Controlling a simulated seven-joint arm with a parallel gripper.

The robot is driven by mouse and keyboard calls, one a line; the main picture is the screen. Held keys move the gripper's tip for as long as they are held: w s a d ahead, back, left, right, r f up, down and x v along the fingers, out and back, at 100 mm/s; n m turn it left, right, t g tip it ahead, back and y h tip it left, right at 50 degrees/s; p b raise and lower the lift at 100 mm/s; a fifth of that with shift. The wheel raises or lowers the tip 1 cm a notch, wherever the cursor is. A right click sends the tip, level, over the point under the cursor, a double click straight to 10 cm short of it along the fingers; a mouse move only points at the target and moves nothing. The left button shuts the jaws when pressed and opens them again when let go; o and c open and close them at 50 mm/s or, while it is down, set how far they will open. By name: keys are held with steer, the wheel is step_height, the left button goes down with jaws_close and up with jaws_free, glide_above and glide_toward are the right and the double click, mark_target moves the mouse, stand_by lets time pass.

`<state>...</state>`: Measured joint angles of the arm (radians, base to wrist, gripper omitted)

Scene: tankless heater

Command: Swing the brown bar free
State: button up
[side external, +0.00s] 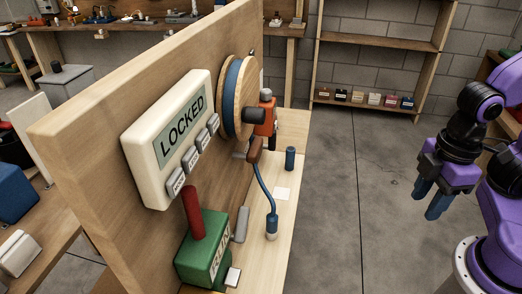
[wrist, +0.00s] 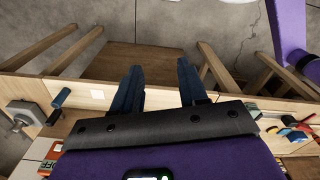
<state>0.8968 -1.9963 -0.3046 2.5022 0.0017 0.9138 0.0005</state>
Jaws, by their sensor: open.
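A small brown bar-like piece (side external: 254,150) sits low on the board's right side, just under an orange block (side external: 265,118) with a black knob, with a blue cable running down from beside it. I cannot tell how it is fixed. My gripper (side external: 432,194) is open and empty at the right, well apart from the board, with its blue fingers pointing down. In the wrist view the two dark blue fingers (wrist: 158,86) are spread with nothing between them. I cannot make out the brown bar there.
Open floor lies between board and gripper.

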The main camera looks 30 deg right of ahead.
stand_by(0.4)
steer(key=o, duration=0.8)
steer(key=shift+w+a+f, duration=0.1)
steer(key=shift+w+a, duration=0.05)
steer(key=shift+o, duration=1.4)
steer(key=w+a+f+t+y, duration=0.2)
steer(key=w+a, duration=0.3)
steer(key=w, duration=0.3)
steer(key=shift+a+f+m+t+y, duration=0.15)
steer(key=shift+f+m+t+y, duration=0.25)
steer(key=shift+f, duration=0.45)
steer(key=m+t+y, duration=0.3)
steer(key=t+y, duration=0.7)
glide_toward(260, 146)
steer(key=x, duration=1.1)
steer(key=shift+w+a, duration=0.1)
steer(key=shift+w, duration=0.1)
